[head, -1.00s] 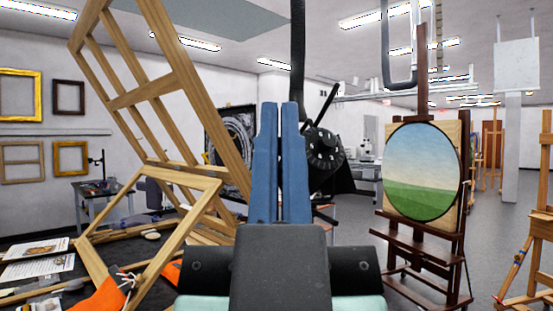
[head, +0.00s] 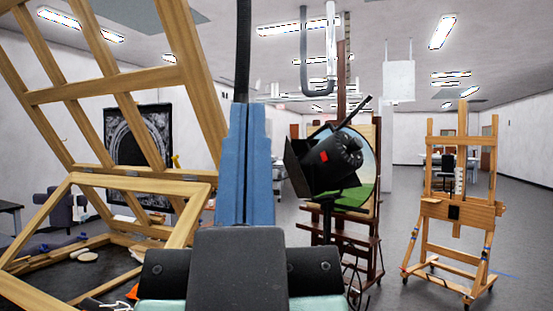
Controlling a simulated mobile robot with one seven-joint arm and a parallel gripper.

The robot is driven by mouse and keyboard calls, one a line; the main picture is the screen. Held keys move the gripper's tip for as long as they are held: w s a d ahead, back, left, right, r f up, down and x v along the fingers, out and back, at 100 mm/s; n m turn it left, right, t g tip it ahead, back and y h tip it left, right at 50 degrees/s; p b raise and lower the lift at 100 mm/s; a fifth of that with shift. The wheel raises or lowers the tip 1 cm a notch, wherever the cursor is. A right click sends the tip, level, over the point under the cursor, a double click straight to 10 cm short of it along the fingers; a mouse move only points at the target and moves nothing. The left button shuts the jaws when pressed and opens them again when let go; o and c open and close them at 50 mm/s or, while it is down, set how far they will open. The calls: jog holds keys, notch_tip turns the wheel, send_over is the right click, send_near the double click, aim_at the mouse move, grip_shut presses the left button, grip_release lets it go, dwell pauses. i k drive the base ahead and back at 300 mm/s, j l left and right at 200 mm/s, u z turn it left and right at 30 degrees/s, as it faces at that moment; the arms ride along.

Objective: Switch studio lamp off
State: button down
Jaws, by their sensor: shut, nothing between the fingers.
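The studio lamp (head: 338,152) is a black lamp head with barn doors and a small red patch on its side. It stands on a thin dark stand, right of my gripper in the head view. I cannot tell from here whether it is lit. My gripper (head: 247,108) points up in the middle of the picture, its two blue fingers shut together with nothing between them. The fingers show a clear gap from the lamp in the picture. The lamp partly covers the round landscape painting (head: 358,192) behind it.
A wooden stretcher frame (head: 110,90) leans over a dark table at left, close to my gripper. A dark easel (head: 365,240) stands behind the lamp. A light wooden easel (head: 455,210) stands at right. The grey floor (head: 400,225) between the easels is clear.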

aim_at(324, 157)
jog(key=i+j+z, duration=0.15)
jog(key=j, duration=0.2)
jog(key=i+j+z, duration=0.15)
jog(key=j, duration=0.25)
jog(key=i+j+z, duration=0.15)
jog(key=j, duration=0.25)
jog(key=i+j+z, duration=0.2)
jog(key=j, duration=0.25)
jog(key=i+j+z, duration=0.15)
jog(key=j, duration=0.3)
jog(key=i+j+z, duration=0.1)
jog(key=i+j, duration=0.45)
